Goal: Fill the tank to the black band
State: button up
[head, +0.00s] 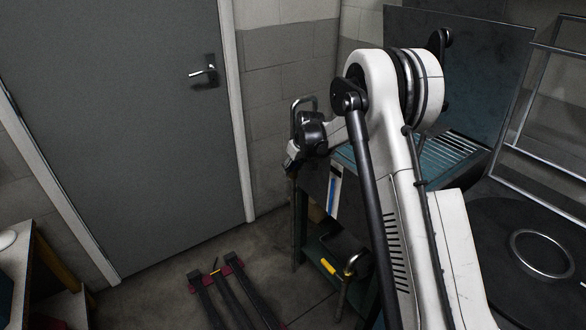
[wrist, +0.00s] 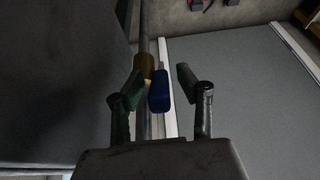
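My gripper (head: 292,162) hangs left of the press's dark cabinet in the head view. In the wrist view its two fingers (wrist: 162,90) are apart. A blue handle-like piece (wrist: 158,90) shows between them, close to the left finger, with a gap to the right one. A brass fitting (wrist: 147,65) on a thin upright pipe (wrist: 146,25) is beside it. I cannot tell whether a finger touches the blue piece. A pale strip with blue in it (head: 335,190), perhaps the tank's level gauge, shows on the cabinet; I cannot make out a black band. My arm hides part of the cabinet.
A grey door (head: 120,110) and block wall stand behind. A dark stand with red feet (head: 222,290) lies low on the floor. A yellow-handled part (head: 328,266) is low by the cabinet. A round metal ring (head: 542,254) lies on the dark surface at right.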

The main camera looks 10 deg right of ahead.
jog(key=shift+c, duration=0.5)
grip_shut()
jog(key=shift+f, duration=0.1)
